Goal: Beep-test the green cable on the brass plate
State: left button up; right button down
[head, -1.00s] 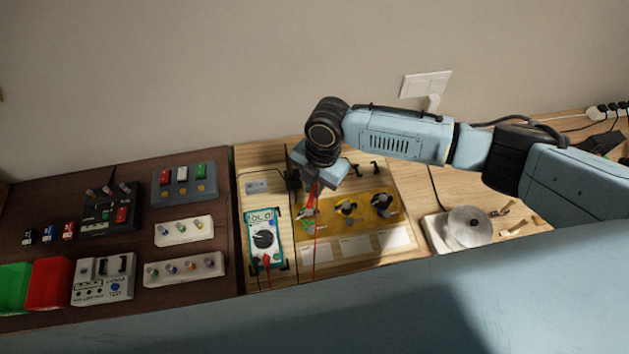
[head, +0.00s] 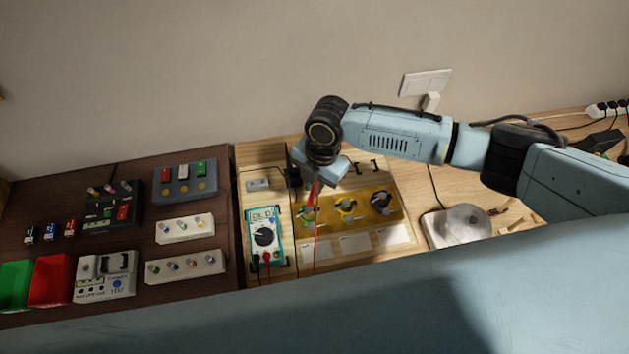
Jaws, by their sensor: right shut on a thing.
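A bit of green, likely the green cable (head: 307,222), shows at the plate's left end. My right gripper (head: 313,187) points down over the plate's left end, shut on a red probe (head: 311,196) whose red lead hangs toward the front. Whether the probe's tip touches anything is too small to tell. My left gripper is not in view.
White cards (head: 355,243) lie in front of the plate. A round metal disc (head: 467,222) on a pale base stands to the right. The dark table at left holds red (head: 50,282) and green (head: 14,286) bins and several small devices.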

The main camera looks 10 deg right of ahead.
jog(key=shift+f+b, duration=0.35)
jog(key=shift+f, duration=0.3)
dwell(3.3)
jog(key=shift+r+p, duration=0.35)
jog(key=shift+r, duration=2.7)
